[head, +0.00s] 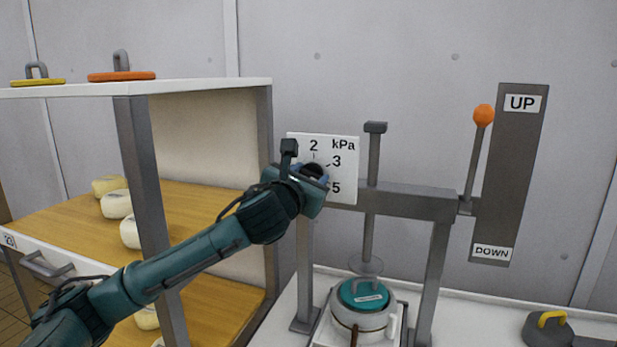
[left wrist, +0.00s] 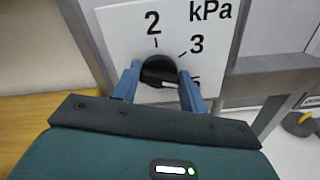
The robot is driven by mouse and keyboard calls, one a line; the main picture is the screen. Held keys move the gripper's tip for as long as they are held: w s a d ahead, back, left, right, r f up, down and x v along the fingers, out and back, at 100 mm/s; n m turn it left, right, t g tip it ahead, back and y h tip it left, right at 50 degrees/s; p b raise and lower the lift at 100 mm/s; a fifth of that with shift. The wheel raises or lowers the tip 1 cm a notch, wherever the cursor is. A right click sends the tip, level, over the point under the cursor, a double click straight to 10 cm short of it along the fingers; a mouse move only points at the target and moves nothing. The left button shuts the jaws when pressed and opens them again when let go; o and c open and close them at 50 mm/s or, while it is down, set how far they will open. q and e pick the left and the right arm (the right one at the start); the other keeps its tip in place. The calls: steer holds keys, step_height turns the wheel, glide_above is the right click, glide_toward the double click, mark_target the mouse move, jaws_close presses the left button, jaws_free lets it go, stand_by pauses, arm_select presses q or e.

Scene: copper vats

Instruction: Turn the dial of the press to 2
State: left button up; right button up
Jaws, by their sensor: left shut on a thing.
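The press dial is a black round knob (left wrist: 158,68) on a white kPa plate (left wrist: 120,22). The numbers 2 and 3 show in the left wrist view; 2 is above the knob, 3 at its upper right. My left gripper (left wrist: 158,80) is shut on the knob, with one blue finger on each side. A white mark on the knob lies nearly level, toward the tick below 3; the right finger partly hides that side. In the head view, my left gripper (head: 314,172) covers much of the dial, and the plate (head: 347,150) also shows 5. My right gripper is out of view.
The press frame (head: 415,203) stands right of the plate, over a pot with a teal lid (head: 364,294). An orange-knobbed lever (head: 478,150) stands by an UP/DOWN panel (head: 513,180). A shelf (head: 195,88) with pale round cheeses is at left.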

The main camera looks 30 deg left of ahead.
arm_select(q)
steer(key=n, duration=1.1)
steer(key=shift+a, duration=0.15)
steer(key=n, duration=1)
steer(key=shift+f+n, duration=0.1)
steer(key=shift+n, duration=0.3)
steer(key=o, duration=1)
steer(key=shift+s, duration=0.1)
